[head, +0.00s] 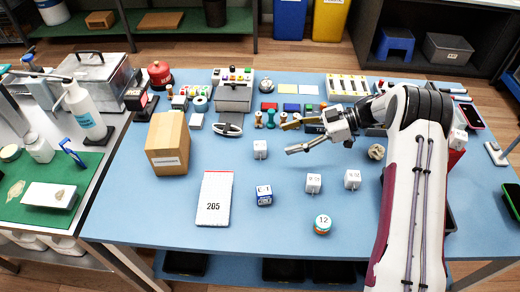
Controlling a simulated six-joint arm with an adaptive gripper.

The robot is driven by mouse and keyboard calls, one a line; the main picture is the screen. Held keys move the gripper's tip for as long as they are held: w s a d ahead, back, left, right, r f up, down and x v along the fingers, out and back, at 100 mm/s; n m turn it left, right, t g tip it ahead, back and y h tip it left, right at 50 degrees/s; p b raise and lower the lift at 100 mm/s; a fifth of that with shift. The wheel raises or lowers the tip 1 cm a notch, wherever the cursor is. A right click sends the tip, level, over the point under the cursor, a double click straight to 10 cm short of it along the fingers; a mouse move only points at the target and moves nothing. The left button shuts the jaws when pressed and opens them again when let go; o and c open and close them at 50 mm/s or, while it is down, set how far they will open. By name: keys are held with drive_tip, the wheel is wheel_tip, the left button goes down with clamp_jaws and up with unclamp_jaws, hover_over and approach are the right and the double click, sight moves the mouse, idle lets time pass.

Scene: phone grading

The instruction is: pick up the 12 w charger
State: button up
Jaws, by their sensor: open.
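Several small white cube-shaped blocks that look like chargers lie on the blue table (130,215): one left of my gripper (260,149), one in the middle (313,184) and one to its right (352,179). Their printed labels are too small to read, so I cannot tell which is the 12 W one. A round item (322,224) with a teal side and "12" on top sits nearer the front. My gripper (289,138) is open and empty, its fingers pointing left, above the table and just right of the left white block.
A blue-and-white box (264,195) and a white pad marked 205 (215,199) lie at front centre. A cardboard box (168,143) stands at left. Small tools and boxes crowd the back edge. The front left tabletop is clear.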

sight(260, 152)
drive_tip(key=shift+s+d+f, duration=0.1)
drive_tip(key=shift+s+f, duration=0.1)
drive_tip(key=shift+f, duration=0.05)
drive_tip(key=shift+x, duration=1.3)
drive_tip(key=shift+f+x, duration=0.15)
drive_tip(key=shift+x, duration=1.15)
drive_tip(key=shift+f+x, duration=0.15)
drive_tip(key=shift+x, duration=1.2)
drive_tip(key=shift+w+d, duration=0.1)
drive_tip(key=shift+d, duration=0.05)
drive_tip(key=c, duration=1.2)
